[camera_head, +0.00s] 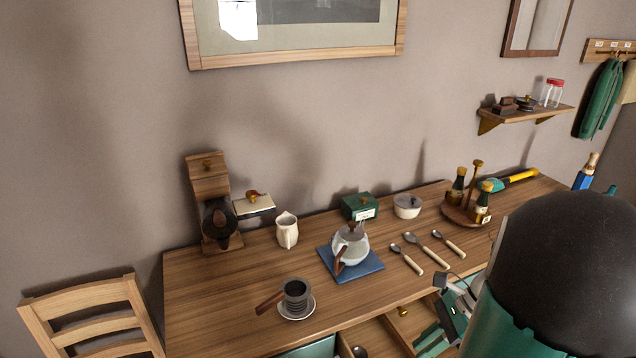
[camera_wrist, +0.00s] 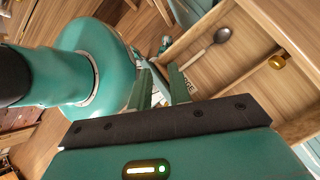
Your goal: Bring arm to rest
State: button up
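My gripper shows in the wrist view (camera_wrist: 160,82), with two green fingers standing apart and no object clearly held between them. In the head view, the dark rounded top and green body of my arm fill the lower right. The gripper end is partly hidden there, low in front of the table (camera_head: 215,290), near an open drawer (camera_head: 385,338). In the wrist view the open drawer (camera_wrist: 235,65) lies to the upper right of the fingers, with a spoon (camera_wrist: 212,45) inside. I cannot tell whether the fingers touch the drawer.
A chair (camera_head: 90,315) stands left.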

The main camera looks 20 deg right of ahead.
jog(key=w+a+r+n+t+h, duration=0.1)
jog(key=a+r+n+t+h, duration=0.1)
jog(key=a+r+n+h, duration=0.2)
jog(key=w+a+r+n+t+h, duration=0.1)
jog(key=a+r+n+t+h, duration=0.1)
jog(key=a+r+n, duration=0.8)
jog(key=a+n+h, duration=0.1)
jog(key=a+n, duration=0.4)
jog(key=n, duration=0.5)
jog(key=shift+w+a+r+h, duration=0.3)
jog(key=shift+a+h, duration=0.1)
